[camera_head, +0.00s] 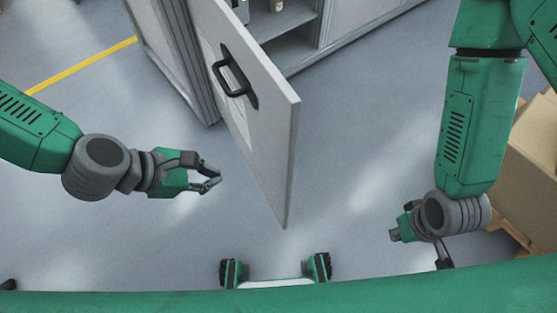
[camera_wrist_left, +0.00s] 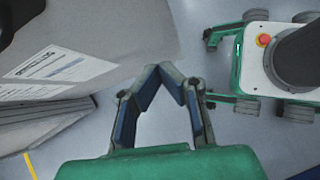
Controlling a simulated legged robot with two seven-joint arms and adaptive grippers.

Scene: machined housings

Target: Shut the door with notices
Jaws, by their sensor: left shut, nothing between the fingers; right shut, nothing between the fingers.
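The grey door (camera_head: 262,105) stands open, swung out from a cabinet toward me, with a black handle (camera_head: 236,78) on its left face. White notices (camera_wrist_left: 58,68) show on that face in the left wrist view; in the head view they are partly hidden behind the handle. My left gripper (camera_head: 214,181) is shut and empty, to the left of the door's lower part and apart from it. It also shows in the left wrist view (camera_wrist_left: 162,72), fingertips together beside the door panel. My right gripper (camera_head: 420,238) is shut and empty at the lower right, well clear of the door.
The open cabinet (camera_head: 288,18) behind the door has shelves with a few items. Cardboard boxes (camera_head: 530,165) on a pallet stand at the right, near my right arm. A yellow line (camera_head: 80,66) crosses the floor at the left. The floor around the door is clear.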

